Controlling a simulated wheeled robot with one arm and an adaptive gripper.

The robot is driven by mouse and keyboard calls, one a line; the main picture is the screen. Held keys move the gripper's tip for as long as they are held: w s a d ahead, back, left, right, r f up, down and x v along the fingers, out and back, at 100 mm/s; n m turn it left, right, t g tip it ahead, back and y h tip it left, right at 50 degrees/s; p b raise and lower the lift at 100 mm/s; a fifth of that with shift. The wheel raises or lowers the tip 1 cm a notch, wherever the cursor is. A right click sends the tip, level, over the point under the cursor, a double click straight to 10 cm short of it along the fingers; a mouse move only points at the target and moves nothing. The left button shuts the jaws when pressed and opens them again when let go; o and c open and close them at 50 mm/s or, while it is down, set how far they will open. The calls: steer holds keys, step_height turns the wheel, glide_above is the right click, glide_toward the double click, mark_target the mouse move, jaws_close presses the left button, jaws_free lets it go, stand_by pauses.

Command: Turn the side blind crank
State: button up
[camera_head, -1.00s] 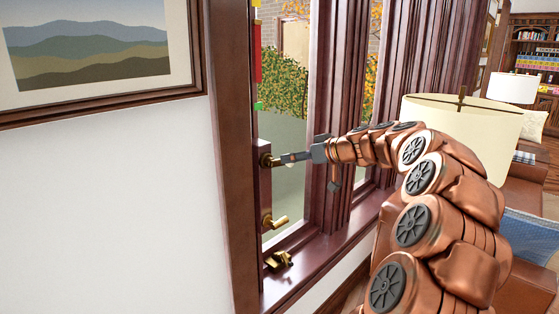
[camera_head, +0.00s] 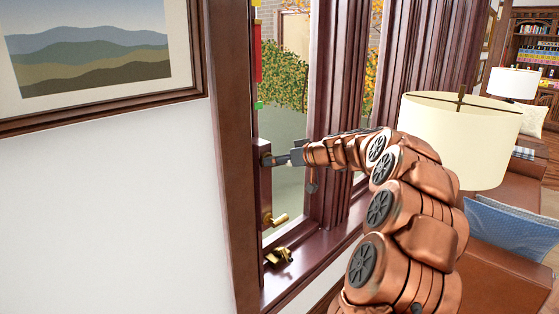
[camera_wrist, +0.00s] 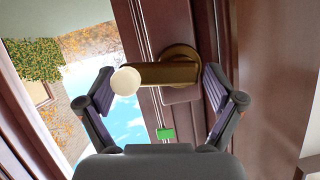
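The brass side crank (camera_wrist: 165,73) with a round cream knob (camera_wrist: 125,81) shows large in the wrist view, fixed by a round brass base to the dark red window frame. In the head view, only a bit of its brass mount (camera_head: 265,160) shows beside my gripper (camera_head: 285,158); the knob is hidden there. In the wrist view my gripper (camera_wrist: 158,82) is open, with one finger on each side of the crank and knob. The left finger looks apart from the knob. The right finger is close to the crank's base; I cannot tell whether it touches.
A brass lever (camera_head: 275,220) sits below the crank, and a brass latch (camera_head: 278,257) is on the sill (camera_head: 315,252). A red strip (camera_head: 258,55) and a green marker (camera_head: 259,105) are above. A lamp (camera_head: 458,135) and a leather sofa (camera_head: 500,275) stand at the right.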

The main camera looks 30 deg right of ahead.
steer(key=c, duration=0.9)
steer(key=shift+o, duration=0.2)
steer(key=shift+f+m+y+b, duration=0.4)
steer(key=shift+m+y+b, duration=0.3)
steer(key=shift+m+b, duration=0.4)
steer(key=m+y, duration=0.1)
steer(key=m+b, duration=0.1)
steer(key=shift+f+m+y+b, duration=0.3)
steer(key=shift+f+y, duration=0.05)
steer(key=shift+y, duration=0.05)
steer(key=m, duration=0.1)
steer(key=m+y, duration=0.1)
steer(key=m, duration=0.1)
steer(key=shift+a+f+y+b, duration=0.35)
steer(key=shift+y+b, duration=0.05)
steer(key=shift+s+a+f+m+t+y, duration=0.1)
steer(key=shift+m+t+y, duration=0.2)
steer(key=shift+m, duration=0.4)
steer(key=shift+a+f+m+t+y, duration=0.15)
steer(key=shift+m+t, duration=0.15)
steer(key=shift+m, duration=0.4)
steer(key=shift+s+a+r+m+t+y, duration=0.1)
steer(key=shift+m+t+y, duration=0.2)
steer(key=shift+m, duration=0.4)
